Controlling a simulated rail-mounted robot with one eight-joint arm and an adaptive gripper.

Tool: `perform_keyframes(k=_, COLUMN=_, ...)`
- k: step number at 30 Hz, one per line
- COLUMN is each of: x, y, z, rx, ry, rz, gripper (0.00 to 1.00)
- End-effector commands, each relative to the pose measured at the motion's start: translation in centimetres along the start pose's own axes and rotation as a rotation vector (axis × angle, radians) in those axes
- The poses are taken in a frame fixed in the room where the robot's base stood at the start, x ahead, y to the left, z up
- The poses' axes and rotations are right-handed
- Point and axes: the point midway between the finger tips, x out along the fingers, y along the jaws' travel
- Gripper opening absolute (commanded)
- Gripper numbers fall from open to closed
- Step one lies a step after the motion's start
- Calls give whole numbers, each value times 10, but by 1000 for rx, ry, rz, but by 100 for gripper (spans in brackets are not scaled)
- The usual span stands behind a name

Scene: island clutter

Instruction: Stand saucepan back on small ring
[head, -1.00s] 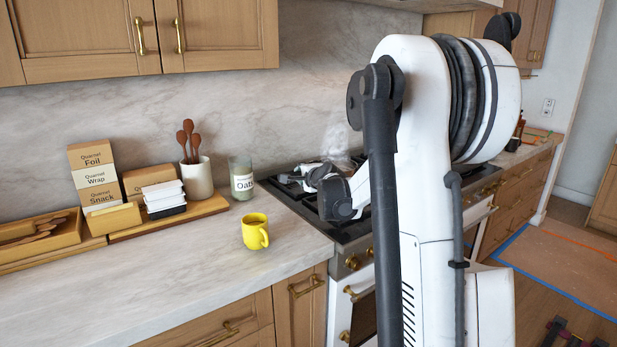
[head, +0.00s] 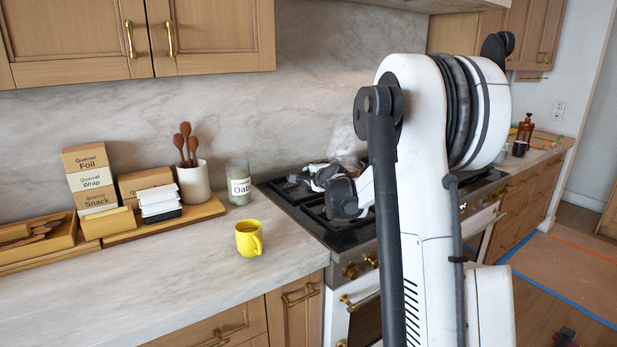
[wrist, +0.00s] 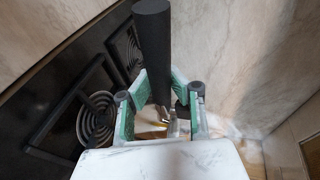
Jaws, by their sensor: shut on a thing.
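In the wrist view my gripper (wrist: 160,92) has its green-padded fingers closed around a thick dark handle (wrist: 152,40), apparently the saucepan's. A bright metal part (wrist: 174,127) shows beyond the fingers; the rest of the pan is largely hidden by my gripper. I cannot tell which is the small ring. In the head view a pale, see-through shape (head: 347,146) stands behind my arm; I cannot tell whether it is the pan.
The range (head: 330,228) is partly hidden by my arm. On the counter to its left stand a yellow mug (head: 249,238), an oats jar (head: 238,182) and a utensil crock (head: 194,182). The marble backsplash (wrist: 265,45) is close on the right in the wrist view.

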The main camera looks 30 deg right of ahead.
Motion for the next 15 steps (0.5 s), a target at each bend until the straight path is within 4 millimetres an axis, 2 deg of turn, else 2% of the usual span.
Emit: perform_keyframes(k=15, x=9, y=28, z=1, rx=-2, ry=1, rz=-1, gripper=0)
